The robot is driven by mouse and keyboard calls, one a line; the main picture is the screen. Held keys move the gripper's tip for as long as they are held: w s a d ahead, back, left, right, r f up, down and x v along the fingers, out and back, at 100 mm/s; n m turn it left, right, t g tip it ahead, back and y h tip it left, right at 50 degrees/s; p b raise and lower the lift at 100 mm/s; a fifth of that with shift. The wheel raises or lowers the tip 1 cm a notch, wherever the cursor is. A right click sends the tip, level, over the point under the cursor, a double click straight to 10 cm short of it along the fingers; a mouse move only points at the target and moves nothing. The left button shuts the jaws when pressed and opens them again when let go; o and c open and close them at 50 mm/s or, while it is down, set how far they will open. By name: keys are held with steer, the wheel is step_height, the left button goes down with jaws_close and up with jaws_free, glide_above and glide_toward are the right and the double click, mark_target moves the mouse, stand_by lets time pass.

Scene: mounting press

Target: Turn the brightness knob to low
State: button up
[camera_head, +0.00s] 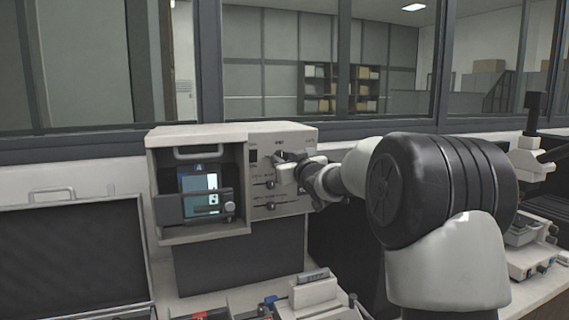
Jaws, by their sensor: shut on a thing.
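A light grey press unit (298,130) stands on the bench, with a control panel (304,205) on its right half. My gripper (284,163) comes in from the right and is shut at the upper part of this panel, around a knob there. The fingers cover most of that knob, so its pointer and setting cannot be read. The panel lettering is too small to read, so I cannot tell which control is the brightness knob by its label. Two lower controls, an upper one (270,184) and a lower one (269,206), are apart from the gripper. A dark switch (253,155) is left of it.
The unit's left bay holds a lit screen (212,181) behind a dark door with a handle. An open dark case (65,255) stands at the left. Trays and small tools lie in front. A microscope (535,150) is at the right. My arm fills the right middle.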

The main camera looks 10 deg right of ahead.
steer(key=shift+n+b, duration=3.4)
steer(key=shift+n, duration=3.6)
steer(key=o, duration=1)
steer(key=shift+o, duration=0.2)
